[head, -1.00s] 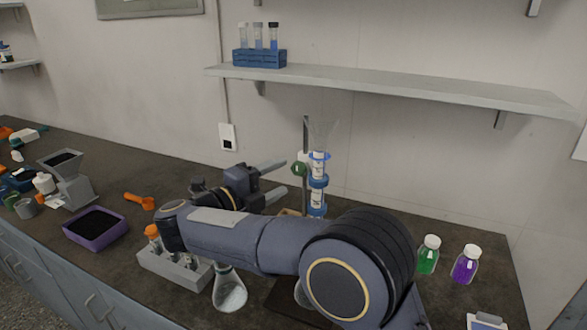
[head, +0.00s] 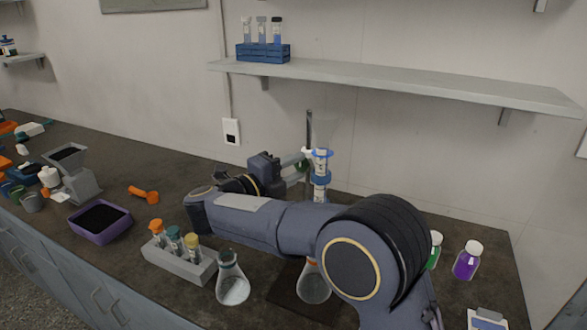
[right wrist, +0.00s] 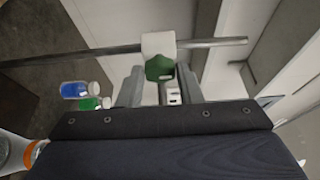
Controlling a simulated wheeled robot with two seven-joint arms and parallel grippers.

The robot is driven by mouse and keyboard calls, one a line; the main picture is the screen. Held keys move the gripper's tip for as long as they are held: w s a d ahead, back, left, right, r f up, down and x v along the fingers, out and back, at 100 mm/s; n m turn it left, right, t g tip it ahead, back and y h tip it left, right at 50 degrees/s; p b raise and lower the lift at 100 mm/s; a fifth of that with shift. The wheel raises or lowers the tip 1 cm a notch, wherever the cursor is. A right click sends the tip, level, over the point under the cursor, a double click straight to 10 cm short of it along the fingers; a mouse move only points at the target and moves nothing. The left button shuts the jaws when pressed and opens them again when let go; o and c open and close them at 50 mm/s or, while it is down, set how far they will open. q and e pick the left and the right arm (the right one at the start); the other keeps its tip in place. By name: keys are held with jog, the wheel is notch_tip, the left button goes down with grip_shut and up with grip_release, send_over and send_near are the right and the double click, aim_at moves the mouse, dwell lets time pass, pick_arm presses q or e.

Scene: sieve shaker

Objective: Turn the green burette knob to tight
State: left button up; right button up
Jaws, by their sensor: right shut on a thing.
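The burette (head: 321,168), clear with blue bands and white labels, stands upright by a thin dark rod near the back wall. Its green knob (head: 302,165) is partly hidden by my gripper in the head view. In the right wrist view the green knob (right wrist: 160,68) sits at a white block on the rod. My right gripper (head: 297,162) reaches the knob from the left and is shut on it. In the right wrist view its fingers (right wrist: 161,85) stand on both sides of the knob. My left gripper is in no view.
A flask (head: 314,286) stands on a dark base below the burette, partly behind my right arm. Another flask (head: 232,284) and a tube rack (head: 178,264) stand to the left. Green (head: 435,251) and purple (head: 467,262) bottles stand at right. A shelf (head: 390,88) overhangs the back.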

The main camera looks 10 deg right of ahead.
jog(key=shift+f+b, duration=0.15)
jog(key=shift+b, duration=0.2)
jog(key=m+y+b, duration=0.1)
jog(key=m+b, duration=0.2)
jog(key=b, duration=0.2)
jog(key=shift+m+g+y, duration=0.3)
jog(key=shift+r+m+b, duration=0.2)
jog(key=shift+m+b, duration=0.3)
jog(key=shift+b, duration=0.1)
jog(key=shift+r+y, duration=0.15)
jog(key=shift+y, duration=0.15)
jog(key=o, duration=1)
jog(key=shift+c, duration=0.2)
jog(key=v, duration=0.7)
jog(key=shift+s+a, duration=0.25)
jog(key=shift+a, duration=0.05)
